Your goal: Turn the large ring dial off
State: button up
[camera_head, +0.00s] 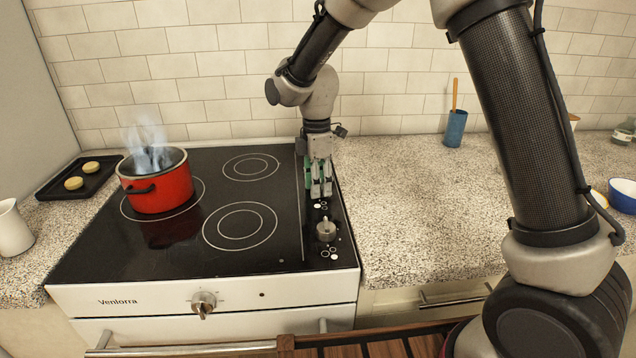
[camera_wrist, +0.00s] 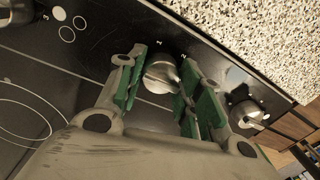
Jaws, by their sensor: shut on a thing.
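My gripper (camera_head: 319,186) points down over the control strip at the right side of the black cooktop. In the wrist view its green-padded fingers (camera_wrist: 166,88) stand on both sides of a silver dial (camera_wrist: 161,73) and are shut on it. The head view hides this dial behind the fingers. A second silver dial (camera_head: 326,230) stands on the strip in front of my gripper. The wrist view shows one free dial at the right (camera_wrist: 248,114) and part of another at the upper left (camera_wrist: 17,11). The ring marks are too small to tell which dial is the large ring one.
A black tray (camera_head: 88,182) with round buns lies left of the cooktop (camera_head: 190,235). The oven knob (camera_head: 203,303) sits on the front panel.

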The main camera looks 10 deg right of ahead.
dwell(0.3)
jog(key=o, duration=1)
jog(key=shift+o, duration=0.2)
notch_tip(320, 180, up, 12)
jog(key=shift+w, duration=0.4)
jog(key=shift+a, duration=0.1)
